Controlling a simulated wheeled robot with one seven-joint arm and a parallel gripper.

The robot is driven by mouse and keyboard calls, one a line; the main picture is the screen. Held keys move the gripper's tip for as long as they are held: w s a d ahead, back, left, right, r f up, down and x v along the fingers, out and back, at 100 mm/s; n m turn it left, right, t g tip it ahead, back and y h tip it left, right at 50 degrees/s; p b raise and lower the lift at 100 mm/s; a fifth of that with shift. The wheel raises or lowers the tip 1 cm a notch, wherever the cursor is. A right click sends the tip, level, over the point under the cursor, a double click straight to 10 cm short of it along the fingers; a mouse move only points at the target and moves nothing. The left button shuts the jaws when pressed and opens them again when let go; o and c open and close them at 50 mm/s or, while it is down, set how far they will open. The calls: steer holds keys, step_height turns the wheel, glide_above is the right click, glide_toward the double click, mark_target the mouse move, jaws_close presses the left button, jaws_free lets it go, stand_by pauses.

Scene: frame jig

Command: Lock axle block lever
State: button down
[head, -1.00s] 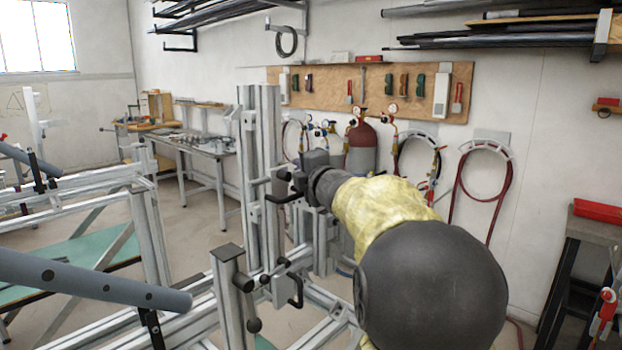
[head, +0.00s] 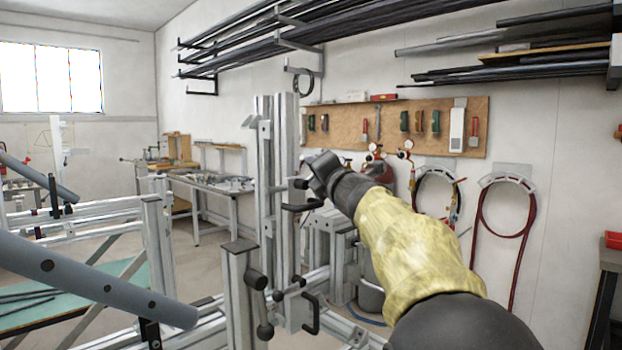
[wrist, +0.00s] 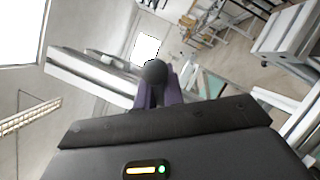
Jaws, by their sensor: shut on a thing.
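In the wrist view a dark round ball knob (wrist: 155,72), which looks like the end of the axle block lever, sits between the purple fingers of my gripper (wrist: 157,92). The fingers are shut on it. In the head view my dark gripper (head: 322,174) is beside the upper part of an aluminium upright (head: 266,170). Its fingertips and the held knob are largely hidden there. A black bent handle (head: 303,206) is just below the gripper. A second ball-ended lever (head: 265,331) hangs lower, by a short capped post (head: 238,300).
Grey tubes (head: 90,287) cross the lower left, on the aluminium frame (head: 158,240). A pegboard with tools (head: 395,125), hose reels and gas cylinders line the back wall. A workbench (head: 215,185) stands behind. Open floor lies between the frame and the bench.

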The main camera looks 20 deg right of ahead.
steer(key=shift+a+f, duration=0.1)
steer(key=shift+a, duration=0.1)
steer(key=c, duration=1.5)
jaws_free()
steer(key=shift+a, duration=0.1)
steer(key=b+v, duration=0.1)
steer(key=v, duration=1.6)
steer(key=shift+s+b, duration=0.25)
steer(key=shift+b, duration=0.05)
